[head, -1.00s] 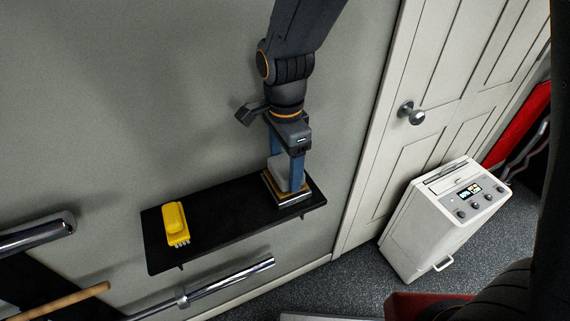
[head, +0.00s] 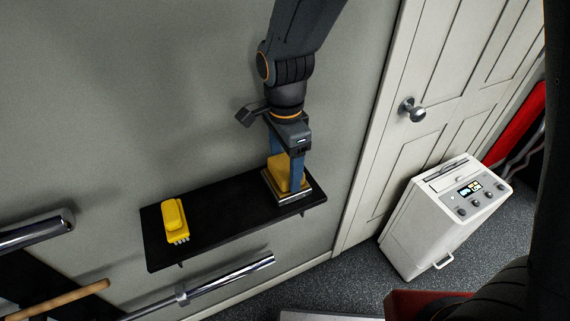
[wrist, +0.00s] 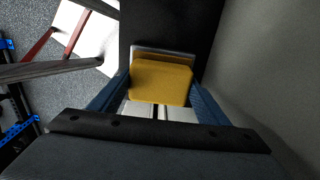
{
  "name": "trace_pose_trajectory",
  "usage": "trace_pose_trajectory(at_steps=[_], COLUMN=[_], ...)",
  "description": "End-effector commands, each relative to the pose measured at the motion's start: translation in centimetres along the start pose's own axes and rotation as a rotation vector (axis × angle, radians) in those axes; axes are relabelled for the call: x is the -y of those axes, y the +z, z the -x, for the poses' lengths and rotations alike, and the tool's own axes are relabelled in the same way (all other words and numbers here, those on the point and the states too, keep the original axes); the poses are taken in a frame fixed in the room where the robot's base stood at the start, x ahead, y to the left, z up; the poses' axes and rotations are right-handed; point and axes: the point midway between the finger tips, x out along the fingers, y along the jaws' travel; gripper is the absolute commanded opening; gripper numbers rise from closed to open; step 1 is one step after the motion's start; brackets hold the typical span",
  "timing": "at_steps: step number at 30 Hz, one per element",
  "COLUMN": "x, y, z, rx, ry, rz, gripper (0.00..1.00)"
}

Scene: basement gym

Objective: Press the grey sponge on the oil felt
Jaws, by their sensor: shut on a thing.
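The sponge (head: 279,172) is amber-yellow now, a small block standing on the oil felt at the right end of the black shelf. My gripper (head: 285,178) points down and is shut on it, one blue finger on each side. In the wrist view the sponge (wrist: 160,84) sits between the two fingers. The oil felt (wrist: 164,56) shows as a brownish strip past the sponge, inside a shallow metal tray (wrist: 163,46). The tray's rim (head: 293,198) also shows in the head view. The sponge hides most of the felt, so its underside contact is hidden.
A yellow brush (head: 174,220) lies on the left part of the black shelf (head: 222,215); the shelf between is clear. The wall is close behind. Metal bars (head: 215,285) are below the shelf. A white machine (head: 430,220) stands right, by the door (head: 385,130).

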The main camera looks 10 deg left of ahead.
Motion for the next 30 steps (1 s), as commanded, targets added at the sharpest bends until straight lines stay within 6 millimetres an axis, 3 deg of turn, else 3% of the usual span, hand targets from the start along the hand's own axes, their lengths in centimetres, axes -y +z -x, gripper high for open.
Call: trace_pose_trajectory(at_steps=[17, 30], x=[0.0, -0.1], y=[0.0, 0.0], z=[0.1, 3.0], rx=[0.000, 0.000], ry=[0.001, 0.001], rz=[0.000, -0.001], gripper=[0.52, 0.52])
